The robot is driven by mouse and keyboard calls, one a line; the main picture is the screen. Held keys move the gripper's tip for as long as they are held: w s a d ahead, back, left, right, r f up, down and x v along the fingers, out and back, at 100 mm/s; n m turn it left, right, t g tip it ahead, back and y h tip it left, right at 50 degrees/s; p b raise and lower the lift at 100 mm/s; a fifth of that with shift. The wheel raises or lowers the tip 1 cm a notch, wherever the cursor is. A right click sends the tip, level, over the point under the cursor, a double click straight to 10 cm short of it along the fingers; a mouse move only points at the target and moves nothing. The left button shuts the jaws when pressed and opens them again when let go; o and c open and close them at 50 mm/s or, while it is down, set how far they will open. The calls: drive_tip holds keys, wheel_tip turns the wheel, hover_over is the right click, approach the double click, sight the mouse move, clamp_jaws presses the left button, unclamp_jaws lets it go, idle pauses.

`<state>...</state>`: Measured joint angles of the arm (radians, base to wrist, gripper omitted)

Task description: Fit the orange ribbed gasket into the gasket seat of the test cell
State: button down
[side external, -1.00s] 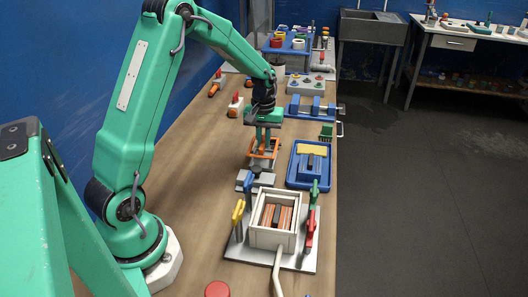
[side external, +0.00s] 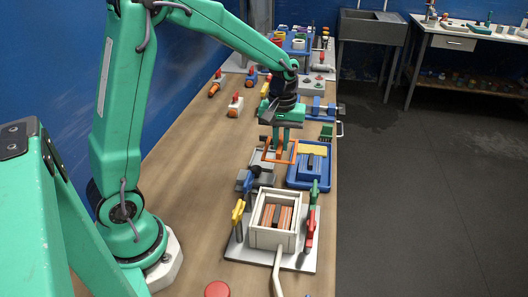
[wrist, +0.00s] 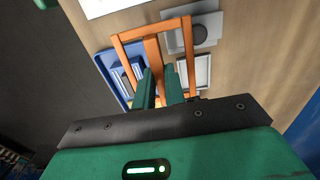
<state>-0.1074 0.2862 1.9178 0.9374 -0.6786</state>
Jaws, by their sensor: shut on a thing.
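The orange ribbed gasket (side external: 294,152) is an open rectangular frame with a middle rib. My gripper (side external: 281,143) is shut on it and holds it above the bench. In the wrist view my gripper (wrist: 159,78) grips the middle rib of the gasket (wrist: 152,50). A grey fixture (side external: 262,158) with a dark round knob and a pale rectangular frame stands just left of and under the gasket; it looks like the test cell. The wrist view shows its pale rectangle (wrist: 195,72) to the right, partly behind the gasket's side. The gasket is apart from it.
A blue tray (side external: 308,184) with yellow and blue parts lies close to the right. A white box (side external: 256,236) with orange plates stands in front, between yellow and red-green handles. More blue fixtures stand behind. The bench's left strip is mostly clear.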

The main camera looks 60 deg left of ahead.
idle(0.5)
drive_tip(key=shift+s+d+r, duration=0.15)
drive_tip(key=shift+d, duration=0.3)
drive_tip(key=s+d+r, duration=0.3)
drive_tip(key=s+d, duration=0.6)
drive_tip(key=d, duration=0.1)
drive_tip(key=s+d+r, duration=0.3)
drive_tip(key=s+d, duration=0.7)
drive_tip(key=shift+s+d+r, duration=0.15)
drive_tip(key=shift+d+r, duration=0.1)
drive_tip(key=shift+f, duration=0.1)
drive_tip(key=w+a+f, duration=0.2)
drive_tip(key=w, duration=0.1)
drive_tip(key=w+a+f, duration=0.2)
drive_tip(key=a, duration=0.1)
drive_tip(key=w+a+f, duration=0.2)
drive_tip(key=w, duration=0.1)
drive_tip(key=shift+w+a+f, duration=0.35)
drive_tip(key=shift+a+f, duration=0.05)
drive_tip(key=shift+f, duration=0.1)
drive_tip(key=shift+f, duration=1.95)
